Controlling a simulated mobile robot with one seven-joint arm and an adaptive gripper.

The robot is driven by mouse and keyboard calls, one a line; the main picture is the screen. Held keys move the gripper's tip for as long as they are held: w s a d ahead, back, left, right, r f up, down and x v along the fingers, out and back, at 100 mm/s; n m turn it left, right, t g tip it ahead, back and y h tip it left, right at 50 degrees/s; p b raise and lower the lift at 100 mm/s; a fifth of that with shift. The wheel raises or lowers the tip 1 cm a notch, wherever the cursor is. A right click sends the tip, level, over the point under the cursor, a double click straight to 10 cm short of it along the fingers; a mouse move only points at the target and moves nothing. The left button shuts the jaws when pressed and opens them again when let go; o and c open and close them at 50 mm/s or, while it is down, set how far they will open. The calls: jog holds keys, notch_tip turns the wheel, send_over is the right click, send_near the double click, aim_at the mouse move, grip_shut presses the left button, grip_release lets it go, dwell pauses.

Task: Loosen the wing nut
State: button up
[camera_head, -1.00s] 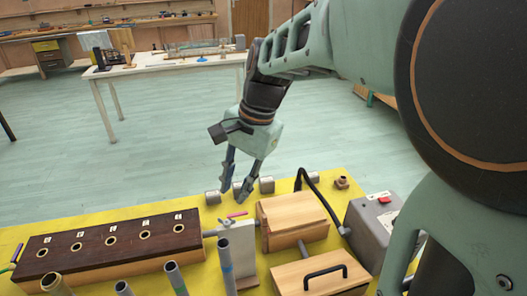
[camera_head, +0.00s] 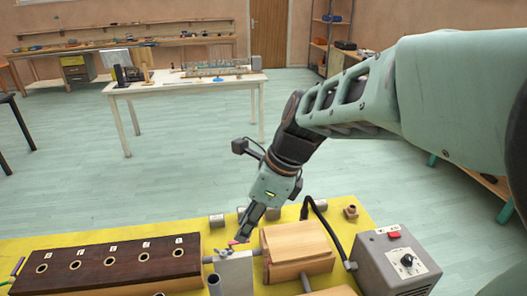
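A small grey metal piece that looks like the wing nut (camera_head: 226,251) sits on top of a grey metal block (camera_head: 235,274), between the dark-topped wooden box and a light wooden block. My gripper (camera_head: 244,239) points down just above and to the right of it. The fingers line up one behind the other in this view, so their gap is hidden. I cannot tell whether they touch the nut.
The dark wooden box with several holes (camera_head: 110,262) lies left on the yellow bench top (camera_head: 371,222). The light wooden block (camera_head: 297,252) stands close right of my gripper. A grey control box (camera_head: 396,266) with a black cable is farther right.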

aim_at(229, 254)
jog(key=b+x, duration=0.7)
jog(key=x, duration=0.2)
jog(key=shift+f+b, duration=0.25)
jog(key=shift+b, duration=0.05)
jog(key=shift+c, duration=0.6)
grip_shut()
jog(key=shift+c, duration=2.2)
grip_release()
jog(key=shift+w+r+n+g+p, duration=0.1)
jog(key=shift+n+g+p, duration=0.2)
jog(key=shift+n, duration=0.3)
jog(key=shift+o, duration=1.3)
jog(key=o, duration=0.3)
jog(key=shift+o, duration=0.2)
